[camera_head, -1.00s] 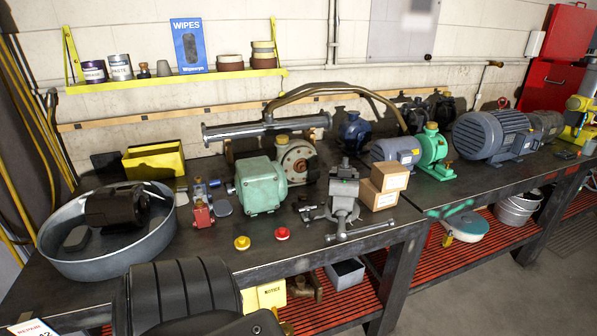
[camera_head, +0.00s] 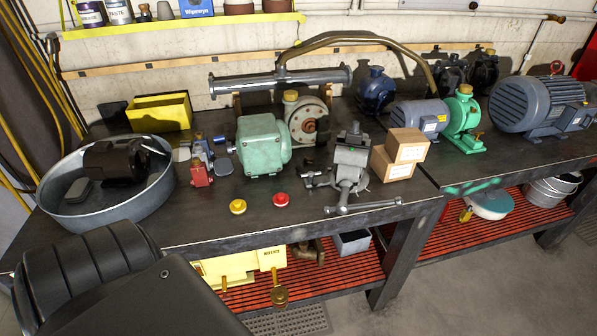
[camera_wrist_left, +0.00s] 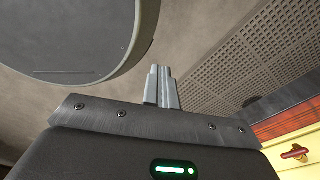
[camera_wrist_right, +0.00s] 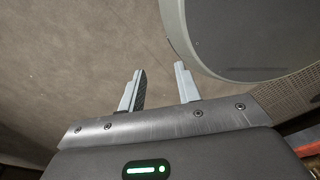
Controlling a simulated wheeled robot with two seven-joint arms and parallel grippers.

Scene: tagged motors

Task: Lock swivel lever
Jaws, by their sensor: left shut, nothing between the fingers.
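A grey bench vise (camera_head: 350,170) stands at the front edge of the bench, with a long bar handle (camera_head: 365,207) across its front. A small lever (camera_head: 316,180) sticks out low on the vise's left side; whether it is locked cannot be told. Neither gripper shows in the head view, and both are away from the vise. In the left wrist view my left gripper (camera_wrist_left: 162,88) has its fingers together with nothing between them. In the right wrist view my right gripper (camera_wrist_right: 159,88) has its fingers apart and is empty, above bare floor.
Cardboard boxes (camera_head: 396,152) stand right of the vise. A green motor (camera_head: 262,146) stands to its left, with a red button (camera_head: 281,199) and a yellow button (camera_head: 238,207) in front. A round metal pan (camera_head: 85,215) is at left. A yellow box (camera_head: 245,266) is below the bench edge.

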